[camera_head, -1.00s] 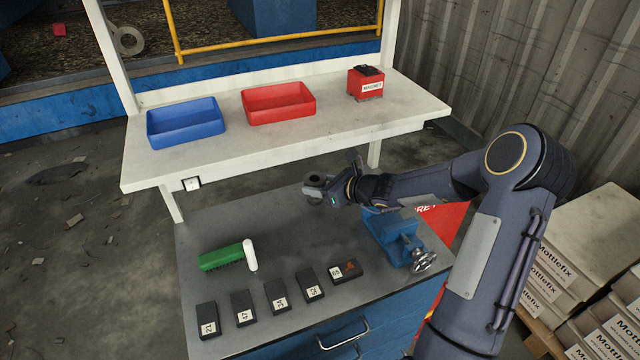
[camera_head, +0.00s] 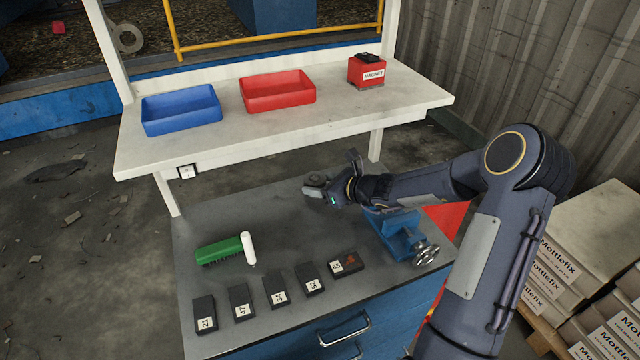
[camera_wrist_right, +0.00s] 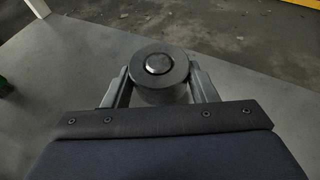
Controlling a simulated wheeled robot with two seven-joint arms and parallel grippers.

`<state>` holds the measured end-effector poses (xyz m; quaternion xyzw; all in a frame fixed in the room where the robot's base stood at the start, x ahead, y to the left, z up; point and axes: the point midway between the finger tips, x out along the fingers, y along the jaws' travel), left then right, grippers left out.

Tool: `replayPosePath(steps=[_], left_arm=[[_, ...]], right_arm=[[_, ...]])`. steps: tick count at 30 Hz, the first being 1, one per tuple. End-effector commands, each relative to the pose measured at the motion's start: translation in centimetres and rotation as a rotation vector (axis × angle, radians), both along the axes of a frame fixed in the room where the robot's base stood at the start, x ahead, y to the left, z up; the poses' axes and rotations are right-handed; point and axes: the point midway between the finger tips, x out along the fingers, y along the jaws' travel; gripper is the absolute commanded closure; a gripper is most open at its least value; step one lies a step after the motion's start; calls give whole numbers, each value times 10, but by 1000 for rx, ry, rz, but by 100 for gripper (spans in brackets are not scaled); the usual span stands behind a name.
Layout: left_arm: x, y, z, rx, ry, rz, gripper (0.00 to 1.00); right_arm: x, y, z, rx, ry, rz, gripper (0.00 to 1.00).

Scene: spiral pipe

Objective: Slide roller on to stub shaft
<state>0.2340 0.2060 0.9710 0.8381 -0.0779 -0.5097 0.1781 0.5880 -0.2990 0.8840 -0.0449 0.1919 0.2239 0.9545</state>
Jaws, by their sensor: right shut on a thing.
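The roller is a dark grey ring (camera_wrist_right: 160,97), held upright between the fingers of my right gripper (camera_wrist_right: 158,84) in the right wrist view. A shiny round metal end, apparently the stub shaft (camera_wrist_right: 158,63), shows inside the roller's bore with a dark gap around it. How far the roller sits along it is hidden. In the head view the right gripper (camera_head: 318,191) is shut on the roller (camera_head: 316,180) over the back of the grey bench, left of the blue vice. My left gripper is not in view.
The blue vice (camera_head: 399,240) stands on the bench's right side, below my right forearm. A white shelf (camera_head: 190,143) with blue and red bins rises behind.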

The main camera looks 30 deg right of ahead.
Motion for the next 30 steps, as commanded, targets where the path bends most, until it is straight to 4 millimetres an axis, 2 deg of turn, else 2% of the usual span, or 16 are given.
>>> replayPosePath(steps=[8, 9, 14, 23, 26, 30], left_arm=[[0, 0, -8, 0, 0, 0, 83], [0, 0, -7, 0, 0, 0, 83], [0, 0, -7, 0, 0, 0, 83], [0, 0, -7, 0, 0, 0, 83], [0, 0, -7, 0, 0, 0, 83], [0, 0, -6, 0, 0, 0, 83]], right_arm=[[0, 0, -8, 0, -1, 0, 80], [0, 0, -6, 0, -1, 0, 44], [0, 0, -7, 0, 0, 0, 23], [-2, -2, -7, -1, 3, -2, 22], [-9, -6, -3, -3, 3, -5, 22], [-29, -17, 6, -3, 3, -7, 22]])
